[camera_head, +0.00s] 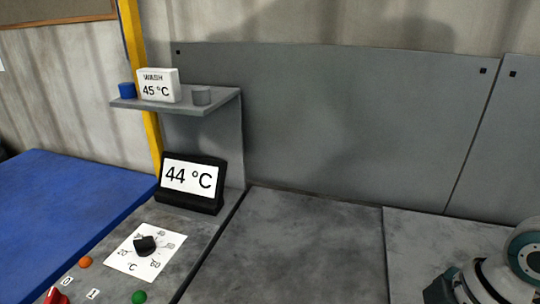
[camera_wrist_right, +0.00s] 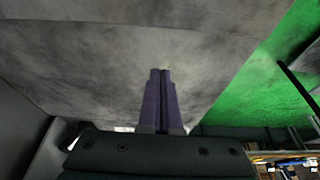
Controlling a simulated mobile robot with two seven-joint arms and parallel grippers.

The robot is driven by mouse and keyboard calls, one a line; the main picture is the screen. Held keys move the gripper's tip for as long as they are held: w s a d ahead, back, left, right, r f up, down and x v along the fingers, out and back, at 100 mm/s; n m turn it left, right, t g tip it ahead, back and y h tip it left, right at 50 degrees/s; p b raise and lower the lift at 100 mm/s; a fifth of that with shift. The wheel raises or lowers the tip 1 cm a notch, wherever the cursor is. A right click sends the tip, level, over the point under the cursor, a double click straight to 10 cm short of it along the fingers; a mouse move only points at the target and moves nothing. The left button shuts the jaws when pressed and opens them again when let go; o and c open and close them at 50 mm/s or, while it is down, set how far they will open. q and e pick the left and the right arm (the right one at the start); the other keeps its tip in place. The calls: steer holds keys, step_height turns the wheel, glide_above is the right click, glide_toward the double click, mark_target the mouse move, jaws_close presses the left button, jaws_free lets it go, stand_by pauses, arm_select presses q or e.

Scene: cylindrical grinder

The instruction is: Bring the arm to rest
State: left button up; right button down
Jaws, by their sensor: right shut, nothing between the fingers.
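My right gripper (camera_wrist_right: 160,72) shows in the right wrist view with its two purple fingers pressed together and nothing between them. A mottled grey surface fills the view beyond the fingertips, and they appear apart from it. Neither gripper shows in the head view. A black dial knob (camera_head: 145,245) sits on a white scale plate (camera_head: 128,262) marked in °C. A black-framed display (camera_head: 190,180) behind it reads 44 °C. A white sign (camera_head: 158,86) on the shelf reads WASH 45 °C.
A grey shelf (camera_head: 185,107) carries a blue cylinder (camera_head: 127,90) and a grey cylinder (camera_head: 201,96). An orange button (camera_head: 85,261), a green button (camera_head: 139,297) and a red switch (camera_head: 56,296) are at front left. A blue surface (camera_head: 50,210) lies left. The grey top (camera_head: 300,245) is clear.

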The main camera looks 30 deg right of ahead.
steer(key=s+a+r+m, duration=0.25)
steer(key=a+r, duration=0.45)
steer(key=a, duration=0.5)
step_height(320, 180, up, 31)
steer(key=m+h+p, duration=0.2)
steer(key=m+p, duration=0.1)
steer(key=p, duration=2.3)
steer(key=shift+w+d+r+t+p, duration=0.2)
steer(key=shift+w+t+p, duration=0.1)
steer(key=shift+w+t, duration=0.1)
steer(key=shift+m, duration=0.25)
